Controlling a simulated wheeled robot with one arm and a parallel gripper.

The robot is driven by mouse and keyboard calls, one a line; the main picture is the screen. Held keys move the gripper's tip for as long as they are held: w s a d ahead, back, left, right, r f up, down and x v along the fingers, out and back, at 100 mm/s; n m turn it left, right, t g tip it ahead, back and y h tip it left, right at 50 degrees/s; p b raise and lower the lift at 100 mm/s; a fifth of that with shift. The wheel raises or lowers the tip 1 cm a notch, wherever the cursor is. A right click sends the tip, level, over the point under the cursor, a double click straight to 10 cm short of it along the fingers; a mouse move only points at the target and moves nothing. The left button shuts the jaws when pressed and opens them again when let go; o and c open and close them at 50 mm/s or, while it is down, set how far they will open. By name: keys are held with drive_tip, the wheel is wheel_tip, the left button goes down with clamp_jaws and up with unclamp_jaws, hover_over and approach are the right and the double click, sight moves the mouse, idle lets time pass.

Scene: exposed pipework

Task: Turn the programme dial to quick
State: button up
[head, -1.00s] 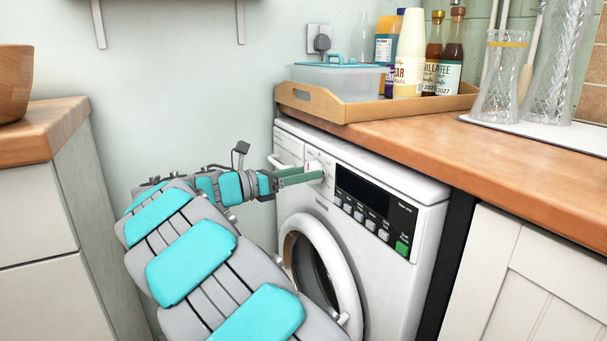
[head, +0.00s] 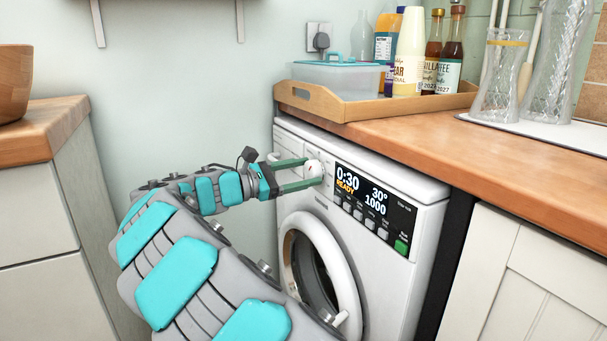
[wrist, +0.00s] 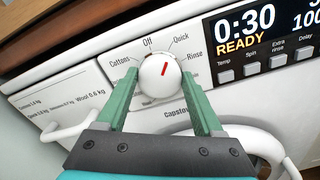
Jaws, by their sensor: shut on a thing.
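The white programme dial (head: 313,167) is on the front panel of the white washing machine (head: 427,225). In the wrist view the dial (wrist: 152,80) has a red mark pointing up and slightly right, towards the Quick side. Labels Cottons, Off, Quick (wrist: 181,38) and Rinse surround it. My gripper (wrist: 160,76) has one green finger on each side of the dial and is shut on it; my gripper (head: 306,173) also reaches it in the head view. The lit display (head: 374,202) reads 0:30, READY, 30° and 1000.
The round door (head: 353,298) is below the panel, and a white drawer handle (wrist: 52,138) is left of the dial. The wooden worktop (head: 430,135) overhangs above, carrying a tray (head: 345,110) with bottles and a tub. A cabinet (head: 40,225) stands at left.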

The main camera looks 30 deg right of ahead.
drive_tip(key=shift+m, duration=0.4)
drive_tip(key=o, duration=1.4)
drive_tip(key=shift+a, duration=0.15)
drive_tip(key=a, duration=0.7)
drive_tip(key=shift+s+a, duration=0.15)
drive_tip(key=shift+a, duration=0.15)
drive_tip(key=shift+d, duration=0.1)
